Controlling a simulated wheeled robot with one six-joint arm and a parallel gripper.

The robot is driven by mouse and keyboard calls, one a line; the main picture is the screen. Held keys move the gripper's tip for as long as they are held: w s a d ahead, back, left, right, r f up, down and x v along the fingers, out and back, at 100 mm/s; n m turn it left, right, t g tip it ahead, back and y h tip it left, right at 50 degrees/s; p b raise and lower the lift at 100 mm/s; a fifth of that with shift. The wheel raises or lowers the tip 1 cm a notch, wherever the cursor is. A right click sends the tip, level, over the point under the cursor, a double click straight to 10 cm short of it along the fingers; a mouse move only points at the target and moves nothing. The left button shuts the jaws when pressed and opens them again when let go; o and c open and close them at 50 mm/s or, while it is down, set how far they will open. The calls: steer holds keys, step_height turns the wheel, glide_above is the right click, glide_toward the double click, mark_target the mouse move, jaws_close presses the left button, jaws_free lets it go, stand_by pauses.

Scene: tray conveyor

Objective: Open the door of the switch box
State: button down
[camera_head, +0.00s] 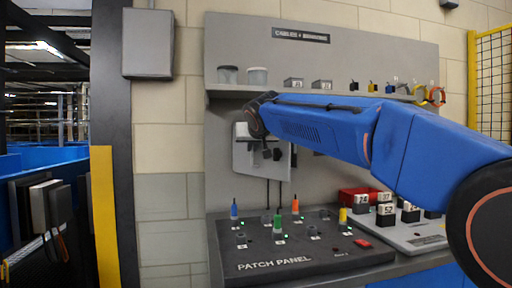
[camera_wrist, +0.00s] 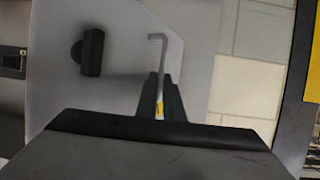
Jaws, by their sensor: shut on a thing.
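The switch box (camera_head: 243,160) is a pale grey box on the grey back board, partly hidden behind my wrist in the head view. In the wrist view its pale face (camera_wrist: 115,25) fills the middle and carries a dark handle (camera_wrist: 91,52) to the left. My gripper (camera_wrist: 160,100) is shut on a thin grey bent rod (camera_wrist: 158,60) with a yellow band. The rod's hooked end stands in front of the pale face, to the right of the handle. I cannot tell whether it touches the face, nor how far the door is open. In the head view my gripper (camera_head: 268,153) is at the box.
A shelf (camera_head: 230,92) with cups and small items runs above my arm. The dark patch panel (camera_head: 270,260) with coloured plugs lies below. Numbered blocks (camera_head: 386,209) and a red box (camera_head: 352,196) stand to its right. A grey wall box (camera_head: 148,43) hangs at upper left.

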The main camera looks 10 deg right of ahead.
steer(key=a+m+g+h, duration=0.2)
steer(key=a+m+h, duration=0.5)
steer(key=a, duration=0.4)
steer(key=shift+w+a+f+g+h, duration=0.2)
steer(key=shift+w+f+g+h, duration=0.1)
steer(key=shift+w+g+h, duration=0.1)
stand_by(0.5)
steer(key=c, duration=1.9)
jaws_free()
steer(key=shift+w, duration=0.1)
steer(key=shift+r, duration=0.1)
